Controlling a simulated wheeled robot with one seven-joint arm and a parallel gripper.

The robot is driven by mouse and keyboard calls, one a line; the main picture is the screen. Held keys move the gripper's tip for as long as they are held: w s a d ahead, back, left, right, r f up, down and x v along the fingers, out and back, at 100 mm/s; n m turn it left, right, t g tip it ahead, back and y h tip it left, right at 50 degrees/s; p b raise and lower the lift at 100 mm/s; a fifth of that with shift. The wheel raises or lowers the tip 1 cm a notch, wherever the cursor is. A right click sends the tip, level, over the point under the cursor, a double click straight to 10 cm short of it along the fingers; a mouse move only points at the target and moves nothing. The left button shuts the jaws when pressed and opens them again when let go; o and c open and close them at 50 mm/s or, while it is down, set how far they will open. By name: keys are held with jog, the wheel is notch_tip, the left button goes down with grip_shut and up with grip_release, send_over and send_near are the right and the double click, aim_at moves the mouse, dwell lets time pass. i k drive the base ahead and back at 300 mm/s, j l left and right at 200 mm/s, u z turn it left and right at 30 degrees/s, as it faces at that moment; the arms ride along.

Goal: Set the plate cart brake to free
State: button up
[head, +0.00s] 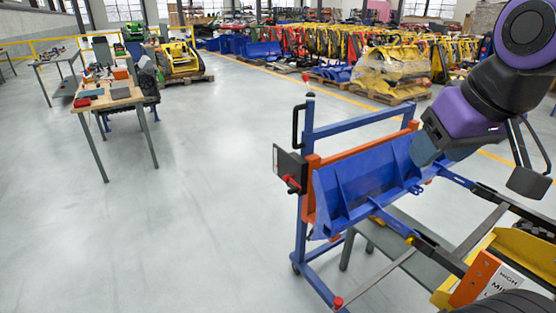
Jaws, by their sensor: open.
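The plate cart is a blue upright frame (303,222) with an orange board and a wide blue plate (365,188) on it. At its left side is a dark box (289,166) with a red-handled lever (292,184) pointing down and right. A red knob (338,302) sits low on the cart's base. I cannot read a brake marking on either. My gripper (432,150) is at the end of my purple and black arm, in front of the plate's right part. It is open, its fingers hard to make out, apart from the lever and right of it.
A yellow and orange machine (490,275) with dark arms stands at the lower right, close to the cart. A workbench (110,100) with small items is at the left. Rows of machines and pallets (392,75) fill the back. Floor left of the cart is clear.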

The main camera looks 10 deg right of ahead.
aim_at(305, 78)
jog(key=i+j+z, duration=0.1)
jog(key=z, duration=0.45)
jog(key=i+j+z, duration=0.15)
jog(key=j, duration=0.15)
jog(key=i+j+z, duration=0.2)
jog(key=j+z, duration=0.15)
jog(key=j, duration=0.25)
jog(key=i+j+z, duration=0.2)
jog(key=j, duration=0.15)
jog(key=i+j, duration=0.1)
jog(key=j, duration=0.5)
jog(key=i+j, duration=0.1)
jog(key=j, duration=0.5)
jog(key=i+j+z, duration=0.1)
jog(key=j, duration=0.5)
jog(key=i+l+u, duration=0.15)
jog(key=i+l, duration=0.15)
jog(key=i, duration=0.1)
